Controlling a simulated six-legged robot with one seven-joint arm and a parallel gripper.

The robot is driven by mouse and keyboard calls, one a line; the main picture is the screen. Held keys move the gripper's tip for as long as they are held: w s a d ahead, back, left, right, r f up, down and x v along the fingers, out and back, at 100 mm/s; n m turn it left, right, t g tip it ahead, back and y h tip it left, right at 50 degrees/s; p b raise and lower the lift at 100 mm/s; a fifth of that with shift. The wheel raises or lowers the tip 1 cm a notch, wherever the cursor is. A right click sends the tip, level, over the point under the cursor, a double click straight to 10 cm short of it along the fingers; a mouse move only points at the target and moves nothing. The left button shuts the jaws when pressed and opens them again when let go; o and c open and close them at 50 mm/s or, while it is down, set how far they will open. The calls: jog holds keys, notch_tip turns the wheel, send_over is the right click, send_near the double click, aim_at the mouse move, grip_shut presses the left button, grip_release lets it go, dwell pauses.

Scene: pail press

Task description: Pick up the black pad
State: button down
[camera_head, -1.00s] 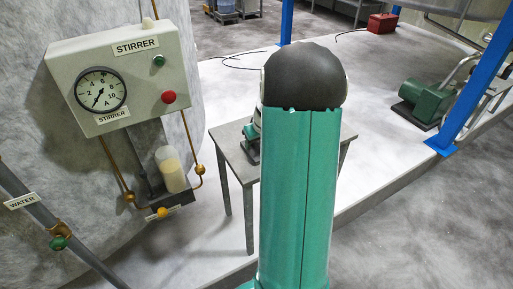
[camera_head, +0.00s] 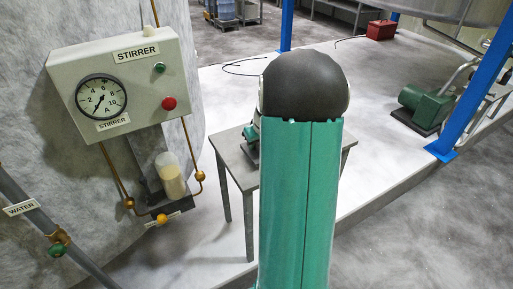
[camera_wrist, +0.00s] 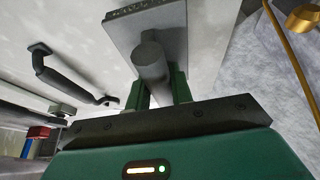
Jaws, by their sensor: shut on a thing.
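In the wrist view a flat grey pad (camera_wrist: 122,34) with a dark rough edge fills the top middle. A round grey stem stands out from it toward my gripper (camera_wrist: 160,88). The green fingers are shut on this stem, one on each side, and the pad is held beyond the fingertips. The pad looks grey rather than black here.
A pale STIRRER box (camera_head: 125,85) with gauge and buttons hangs on the tank at left, with a jar (camera_head: 170,176) below it. A grey table (camera_head: 232,165) stands behind my arm. A blue post (camera_head: 480,85) and green pump (camera_head: 422,108) stand at right. The wrist view shows a dark bar handle (camera_wrist: 65,80).

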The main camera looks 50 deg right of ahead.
jog(key=s+a+r, duration=0.3)
jog(key=a+r, duration=0.2)
jog(key=a, duration=0.1)
jog(key=s+a+r, duration=0.3)
jog(key=a+r, duration=0.3)
jog(key=shift+s+a+r, duration=0.25)
